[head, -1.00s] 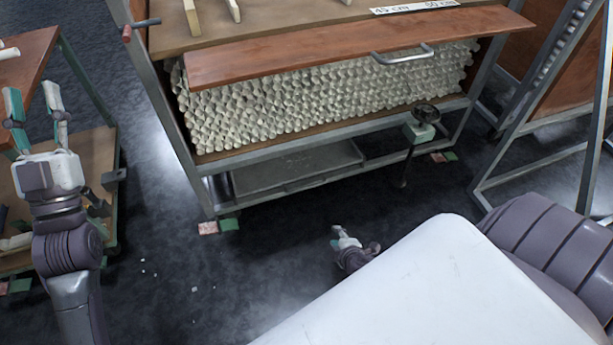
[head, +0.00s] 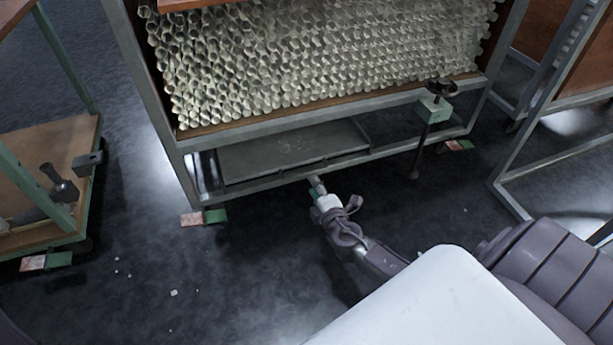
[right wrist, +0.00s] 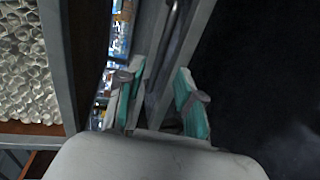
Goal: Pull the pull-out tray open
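The pull-out tray (head: 265,157) is a flat, dark grey metal tray low in the rack, under the stacked tubing. It lies inside the frame, behind the lower front rail. My right gripper (head: 317,187) is at the front of that rail, near the middle of the tray's front. In the right wrist view its two teal-padded fingers (right wrist: 158,90) stand apart, with grey bars and a dark rod showing beyond and between them. Whether they touch anything is unclear. My left gripper is out of view.
The rack (head: 163,95) holds many glass tubes (head: 300,60). A green valve-like fitting with a dark wheel (head: 437,105) is at its right front. A wooden trolley (head: 60,165) stands left, and a metal frame (head: 535,140) right. The floor in front is mostly clear.

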